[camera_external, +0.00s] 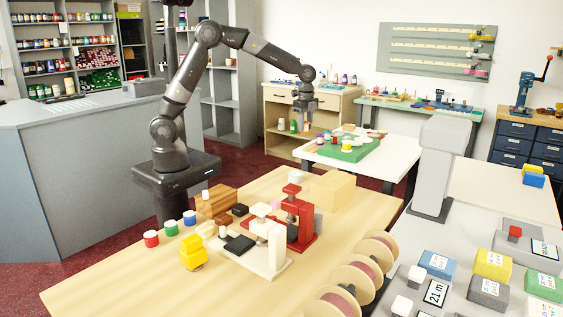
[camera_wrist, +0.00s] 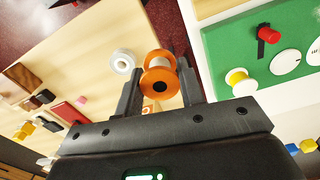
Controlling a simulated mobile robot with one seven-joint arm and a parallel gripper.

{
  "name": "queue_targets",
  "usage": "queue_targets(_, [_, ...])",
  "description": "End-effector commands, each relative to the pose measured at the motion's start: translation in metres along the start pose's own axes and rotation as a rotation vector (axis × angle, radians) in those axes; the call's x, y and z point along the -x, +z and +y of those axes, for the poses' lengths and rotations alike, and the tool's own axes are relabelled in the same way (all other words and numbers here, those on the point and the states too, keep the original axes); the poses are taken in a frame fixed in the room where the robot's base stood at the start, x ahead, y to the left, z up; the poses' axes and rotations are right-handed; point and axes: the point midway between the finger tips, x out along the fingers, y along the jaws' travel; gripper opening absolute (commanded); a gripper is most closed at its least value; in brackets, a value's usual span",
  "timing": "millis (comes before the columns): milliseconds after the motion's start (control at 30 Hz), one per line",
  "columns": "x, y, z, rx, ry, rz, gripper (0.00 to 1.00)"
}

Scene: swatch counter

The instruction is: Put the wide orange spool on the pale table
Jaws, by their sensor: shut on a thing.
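The wide orange spool (camera_wrist: 158,62) sits between the two fingers of my gripper (camera_wrist: 160,85) in the wrist view, with pale material wound between its orange flanges. My gripper is shut on it. In the external view my gripper (camera_external: 307,117) hangs in the air near the left end of the pale table (camera_external: 403,152); the spool is too small there to make out clearly. The pale table also shows at the right of the wrist view (camera_wrist: 275,112), to the right of the spool.
A green board (camera_external: 335,155) with several spools and discs covers part of the pale table. A wooden table (camera_external: 120,277) in front holds a red press, a cream press, small blocks and jars. A white ring-shaped spool (camera_wrist: 122,61) lies near its edge. The pale table's right side looks clear.

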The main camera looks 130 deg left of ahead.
Motion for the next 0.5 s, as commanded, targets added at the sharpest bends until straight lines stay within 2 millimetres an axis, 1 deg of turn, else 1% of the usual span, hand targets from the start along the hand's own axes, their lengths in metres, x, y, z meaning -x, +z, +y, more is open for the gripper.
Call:
queue_targets(167, [0.002, -0.001, 0.001, 0.000, 0.000, 0.000, 0.14])
queue_targets(267, [0.009, -0.001, 0.001, 0.000, -0.002, 0.002, 0.14])
queue_targets(433, [0.040, -0.001, 0.001, 0.000, -0.003, 0.003, 0.14])
queue_targets(500, [0.056, -0.001, 0.001, -0.001, -0.004, 0.004, 0.14])
